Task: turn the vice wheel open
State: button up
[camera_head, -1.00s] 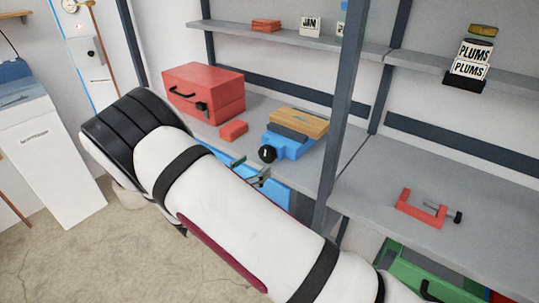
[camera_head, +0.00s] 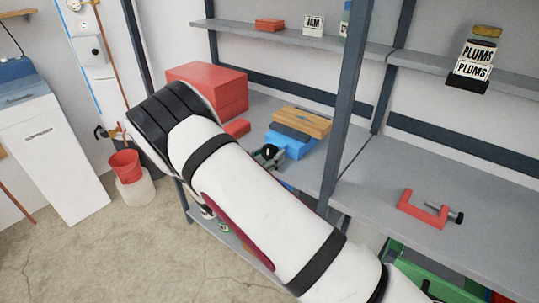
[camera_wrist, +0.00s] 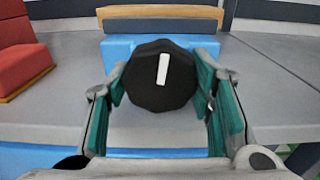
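The blue vice (camera_head: 289,147) sits on the middle shelf, with a wooden board (camera_head: 302,121) and a grey piece in its jaws. Its black wheel (camera_wrist: 155,95) faces me in the wrist view, with a white mark standing nearly upright. My gripper (camera_wrist: 161,78) has its green-padded fingers on either side of the wheel, spread about as wide as the wheel. The gripper looks open; whether the pads touch the rim is hard to tell. In the head view my gripper (camera_head: 268,154) largely hides the wheel.
A red toolbox (camera_head: 215,88) and a small red block (camera_head: 237,128) stand left of the vice. A shelf post (camera_head: 347,110) rises to its right. A red clamp (camera_head: 423,208) lies on the right shelf. A red bucket (camera_head: 125,165) stands at left.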

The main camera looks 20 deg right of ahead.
jog(key=shift+c, duration=1)
jog(key=shift+n, duration=0.8)
jog(key=o, duration=1.2)
jog(key=shift+s, duration=0.1)
jog(key=v, duration=1.1)
jog(key=shift+s+a, duration=0.2)
jog(key=shift+a, duration=0.15)
